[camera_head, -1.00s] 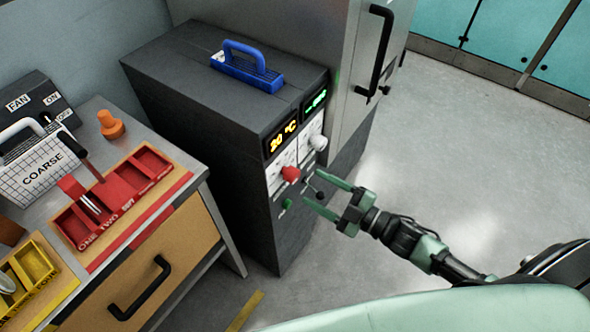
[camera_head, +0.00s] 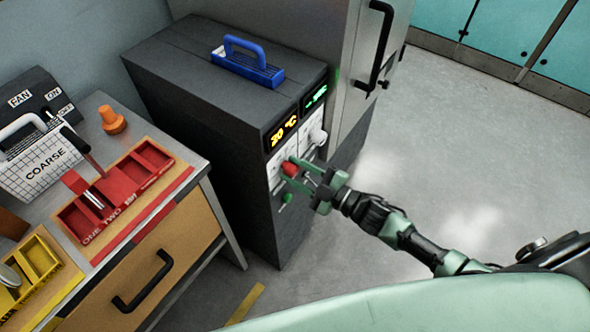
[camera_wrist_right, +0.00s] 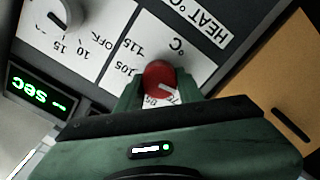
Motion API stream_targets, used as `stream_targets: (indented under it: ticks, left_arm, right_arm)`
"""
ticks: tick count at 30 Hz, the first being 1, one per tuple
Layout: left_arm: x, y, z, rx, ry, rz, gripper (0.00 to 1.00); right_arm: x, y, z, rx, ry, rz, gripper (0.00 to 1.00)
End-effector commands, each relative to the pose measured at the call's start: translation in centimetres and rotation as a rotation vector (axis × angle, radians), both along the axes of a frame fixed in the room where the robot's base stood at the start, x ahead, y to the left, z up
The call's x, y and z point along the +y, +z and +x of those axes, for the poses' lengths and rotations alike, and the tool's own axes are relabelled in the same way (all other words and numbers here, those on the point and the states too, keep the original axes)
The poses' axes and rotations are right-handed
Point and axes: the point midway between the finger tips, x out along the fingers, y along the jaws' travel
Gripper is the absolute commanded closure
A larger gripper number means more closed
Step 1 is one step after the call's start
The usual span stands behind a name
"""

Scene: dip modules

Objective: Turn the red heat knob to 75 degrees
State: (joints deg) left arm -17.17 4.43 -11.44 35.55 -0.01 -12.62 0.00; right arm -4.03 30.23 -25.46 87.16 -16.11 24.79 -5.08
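The red heat knob (camera_head: 289,169) is on the front panel of the dark grey cabinet (camera_head: 205,90), below an orange display (camera_head: 283,132) that appears to read 20 °C. My right gripper (camera_head: 290,171) has one finger on each side of the knob and looks closed onto it. In the right wrist view the red knob (camera_wrist_right: 159,80) sits between the green fingertips (camera_wrist_right: 160,88). A white pointer line on it points to the lower right, near partly hidden scale numbers. The 105 and 115 marks show on the dial plate. My left gripper is not in view.
A light grey knob (camera_head: 318,136) is beside the red one, under a green display (camera_head: 316,97). A green button (camera_head: 287,198) sits below. A blue-handled object (camera_head: 247,66) lies on the cabinet. A workbench with a red tray (camera_head: 125,190) stands left.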

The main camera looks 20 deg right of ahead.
Motion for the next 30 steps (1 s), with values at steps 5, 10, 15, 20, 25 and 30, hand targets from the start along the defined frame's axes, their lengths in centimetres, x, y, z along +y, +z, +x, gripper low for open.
stream_targets:
  ticks: [5, 10, 15, 20, 25, 30]
  left_arm:
    - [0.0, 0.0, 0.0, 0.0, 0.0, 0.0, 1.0]
    - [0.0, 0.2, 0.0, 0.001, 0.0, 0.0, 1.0]
    - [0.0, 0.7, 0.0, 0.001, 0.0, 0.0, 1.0]
    - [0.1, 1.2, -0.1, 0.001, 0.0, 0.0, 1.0]
    - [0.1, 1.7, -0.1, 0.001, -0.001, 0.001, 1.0]
    - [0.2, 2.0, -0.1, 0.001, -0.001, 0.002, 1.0]
  right_arm:
    - [0.0, 0.0, 0.0, 0.001, 0.0, 0.002, 1.0]
    - [0.0, 0.1, 0.0, 0.021, 0.001, 0.026, 1.0]
    - [0.0, 0.2, 0.0, 0.072, 0.001, 0.092, 1.0]
    - [-0.1, 0.2, 0.0, 0.146, 0.001, 0.184, 1.0]
    - [-0.1, 0.2, 0.1, 0.23, 0.001, 0.294, 1.0]
    - [-0.2, 0.2, 0.1, 0.308, 0.001, 0.394, 1.0]
